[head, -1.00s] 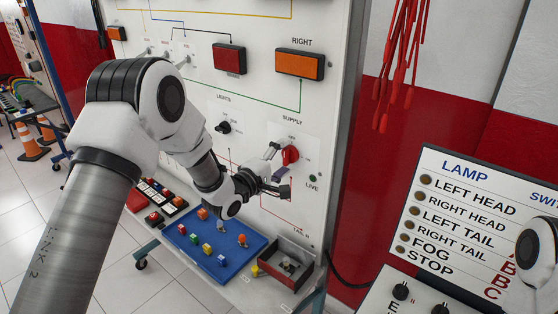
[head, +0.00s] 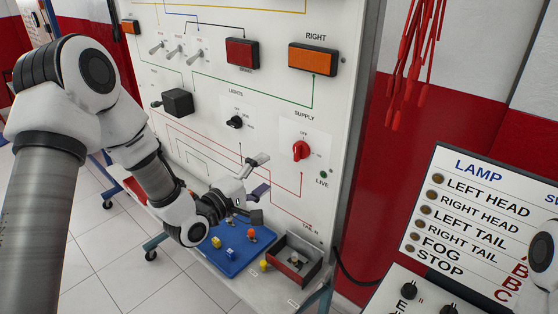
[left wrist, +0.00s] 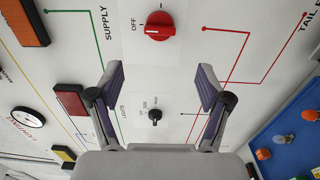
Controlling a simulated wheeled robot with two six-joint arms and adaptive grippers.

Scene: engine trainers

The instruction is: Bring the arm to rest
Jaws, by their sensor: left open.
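My left gripper (head: 259,176) is open and empty in front of the lower part of the white trainer panel (head: 270,110). In the left wrist view its two fingers (left wrist: 160,85) stand wide apart with nothing between them. The red supply knob (head: 301,150) lies beyond the fingertips in that view (left wrist: 159,27) and apart from them. The black lights knob (head: 235,122) also shows between the fingers in the left wrist view (left wrist: 155,115). In the head view the left arm comes in from the left.
A blue tray (head: 228,264) with several small coloured parts sits on the shelf below the panel, partly hidden by my arm. An open box (head: 290,262) stands beside it. A lamp board (head: 480,225) stands at right. Red leads (head: 408,60) hang on the wall.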

